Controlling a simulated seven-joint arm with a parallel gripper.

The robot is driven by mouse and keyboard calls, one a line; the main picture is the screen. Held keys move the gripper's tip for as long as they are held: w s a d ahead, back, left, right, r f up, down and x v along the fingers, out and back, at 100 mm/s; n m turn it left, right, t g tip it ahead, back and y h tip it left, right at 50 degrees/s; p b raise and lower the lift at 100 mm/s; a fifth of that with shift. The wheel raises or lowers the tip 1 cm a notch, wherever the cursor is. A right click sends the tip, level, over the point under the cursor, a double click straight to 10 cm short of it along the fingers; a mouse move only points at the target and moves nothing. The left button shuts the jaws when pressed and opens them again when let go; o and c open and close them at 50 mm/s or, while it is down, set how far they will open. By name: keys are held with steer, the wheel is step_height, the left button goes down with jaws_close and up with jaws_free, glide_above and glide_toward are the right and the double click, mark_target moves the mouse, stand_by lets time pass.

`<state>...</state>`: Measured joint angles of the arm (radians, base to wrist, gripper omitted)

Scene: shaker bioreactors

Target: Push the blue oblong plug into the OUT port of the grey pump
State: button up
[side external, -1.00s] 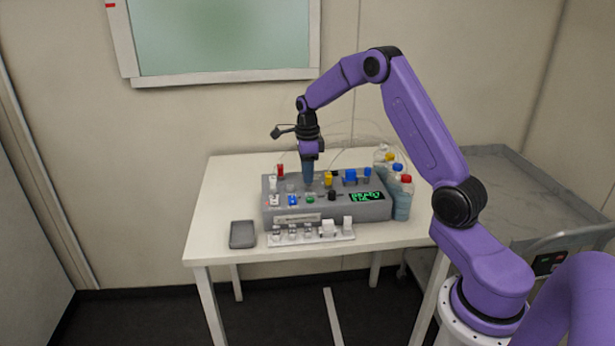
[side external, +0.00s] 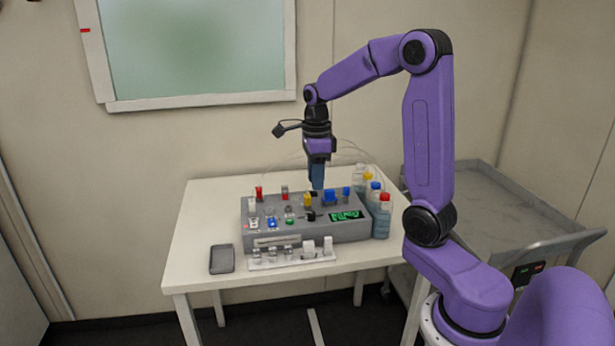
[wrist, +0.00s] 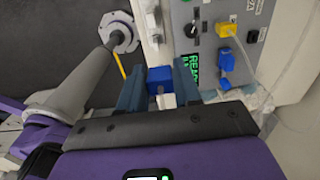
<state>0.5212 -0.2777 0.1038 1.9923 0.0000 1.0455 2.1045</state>
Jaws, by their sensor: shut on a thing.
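My gripper (side external: 317,186) points down above the grey box-shaped pump (side external: 352,232), near the yellow plug on its top. In the wrist view its two fingers (wrist: 160,90) are shut on a blue plug (wrist: 160,76), which sits between the fingertips. The held plug cannot be told apart from the fingers in the side view. The pump's grey panel (wrist: 207,32) fills the upper right of the wrist view, apart from the held plug. Which port is OUT cannot be read.
A yellow plug (wrist: 228,30) and several blue fittings (wrist: 225,60) stand on the panel. Bottles (side external: 382,215) stand at the box's right. A white rack (side external: 292,260) lies in front, and a grey tray (side external: 222,259) front left. Thin tubes run behind.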

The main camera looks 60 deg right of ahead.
steer(key=w+f, duration=0.2)
steer(key=w, duration=0.6)
glide_above(268, 213)
step_height(268, 213, down, 4)
steer(key=shift+w+d+f, duration=0.1)
steer(key=shift+d+f, duration=0.1)
steer(key=shift+f, duration=1)
steer(key=shift+w+d+f, duration=0.1)
steer(key=shift+d+f, duration=0.1)
steer(key=shift+f, duration=0.95)
steer(key=shift+f, duration=1.05)
steer(key=o, duration=1.1)
steer(key=shift+o, duration=0.2)
